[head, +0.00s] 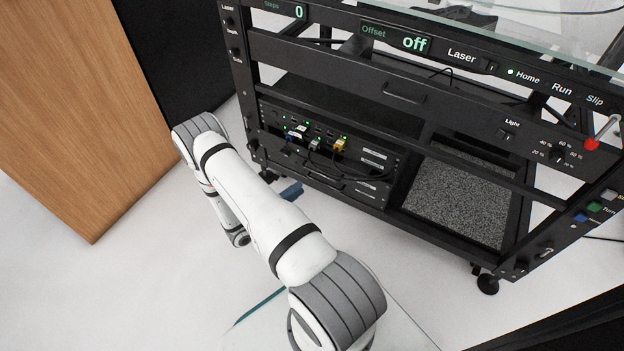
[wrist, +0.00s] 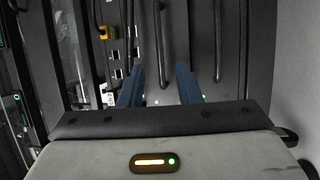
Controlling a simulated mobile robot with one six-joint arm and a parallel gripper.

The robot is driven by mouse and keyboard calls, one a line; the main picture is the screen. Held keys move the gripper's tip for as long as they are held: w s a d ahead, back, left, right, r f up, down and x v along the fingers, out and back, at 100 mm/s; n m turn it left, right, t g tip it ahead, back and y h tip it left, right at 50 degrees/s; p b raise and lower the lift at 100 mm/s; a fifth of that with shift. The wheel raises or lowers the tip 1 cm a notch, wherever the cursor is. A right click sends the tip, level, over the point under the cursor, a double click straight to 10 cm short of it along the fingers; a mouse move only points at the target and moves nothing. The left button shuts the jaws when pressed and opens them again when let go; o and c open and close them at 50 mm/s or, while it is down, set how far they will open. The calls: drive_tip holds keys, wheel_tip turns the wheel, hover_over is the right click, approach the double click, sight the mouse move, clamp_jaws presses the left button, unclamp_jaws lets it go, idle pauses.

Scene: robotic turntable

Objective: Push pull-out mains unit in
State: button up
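The black rack (head: 400,95) has a stack of units in its lower left bay. A panel with lit ports and cables (head: 313,141) sits above a low black front with a bar handle (head: 322,182). I cannot tell for sure which front is the pull-out mains unit or how far it stands out. My gripper (head: 291,190) is low in front of this bay, mostly hidden behind my arm. In the wrist view, the two blue fingers of my gripper (wrist: 160,88) stand apart, facing dark fronts with long bar handles (wrist: 217,40).
A wooden panel (head: 80,110) stands at the left. A speckled grey panel (head: 465,197) fills the lower right bay. A yellow plug (wrist: 106,33) shows in the wrist view.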

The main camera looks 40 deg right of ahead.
drive_tip(key=d+r+b, duration=0.1)
drive_tip(key=d+b, duration=0.1)
drive_tip(key=d, duration=0.5)
drive_tip(key=shift+r, duration=0.15)
drive_tip(key=shift+d, duration=0.1)
clamp_jaws()
idle(0.3)
